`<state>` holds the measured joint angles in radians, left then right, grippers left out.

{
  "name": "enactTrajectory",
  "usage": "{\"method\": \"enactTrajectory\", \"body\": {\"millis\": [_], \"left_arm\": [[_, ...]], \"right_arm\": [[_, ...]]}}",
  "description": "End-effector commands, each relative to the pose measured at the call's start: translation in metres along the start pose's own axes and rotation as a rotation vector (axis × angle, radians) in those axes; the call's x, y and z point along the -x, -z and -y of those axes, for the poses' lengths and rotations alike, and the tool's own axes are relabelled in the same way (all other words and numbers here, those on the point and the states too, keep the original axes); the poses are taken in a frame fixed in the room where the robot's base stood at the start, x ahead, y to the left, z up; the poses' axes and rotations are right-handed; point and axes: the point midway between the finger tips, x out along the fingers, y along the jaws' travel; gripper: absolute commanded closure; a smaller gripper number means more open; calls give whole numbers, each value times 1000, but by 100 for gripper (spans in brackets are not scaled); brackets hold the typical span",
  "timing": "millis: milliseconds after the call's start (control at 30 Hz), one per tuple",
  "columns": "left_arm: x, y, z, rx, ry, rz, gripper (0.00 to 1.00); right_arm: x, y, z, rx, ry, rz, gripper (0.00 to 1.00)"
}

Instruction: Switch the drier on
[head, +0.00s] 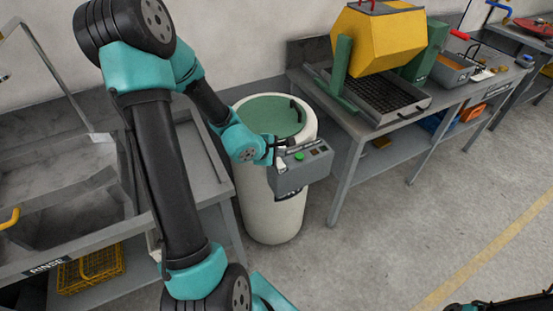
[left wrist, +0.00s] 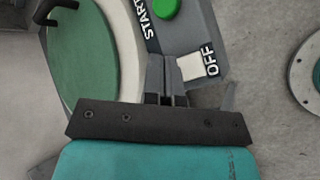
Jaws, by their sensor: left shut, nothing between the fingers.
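The drier (head: 272,205) is a white upright drum with a green lid (head: 272,117), which also shows in the left wrist view (left wrist: 92,50). A grey control box (head: 308,165) sits on its front right side. The box has a round green button (head: 299,156), seen beside the word START in the left wrist view (left wrist: 166,8). A white square (left wrist: 192,67) lies beside the word OFF. My left gripper (left wrist: 167,62) is shut and empty, its tips over the box face near the white square, below the green button. Whether they touch the box is unclear. My right gripper is out of view.
A bench with a yellow tumbler barrel (head: 378,40) on green supports stands right of the drier. A grey sink bench marked RINSE (head: 45,267) stands left, with a yellow wire basket (head: 90,267) beneath.

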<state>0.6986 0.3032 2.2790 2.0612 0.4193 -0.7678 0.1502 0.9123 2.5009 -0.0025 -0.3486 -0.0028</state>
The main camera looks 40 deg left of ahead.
Motion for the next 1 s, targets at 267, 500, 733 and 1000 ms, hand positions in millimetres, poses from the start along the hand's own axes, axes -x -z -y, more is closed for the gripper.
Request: {"method": "enactTrajectory", "body": {"millis": [267,500,733,1000], "left_arm": [[0,0,0,0,0,0,100],[0,0,0,0,0,0,100],[-4,3,4,0,2,0,100],[-6,4,4,0,0,0,100]], "right_arm": [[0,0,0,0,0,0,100],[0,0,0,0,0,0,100],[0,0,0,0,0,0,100],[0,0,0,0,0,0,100]]}}
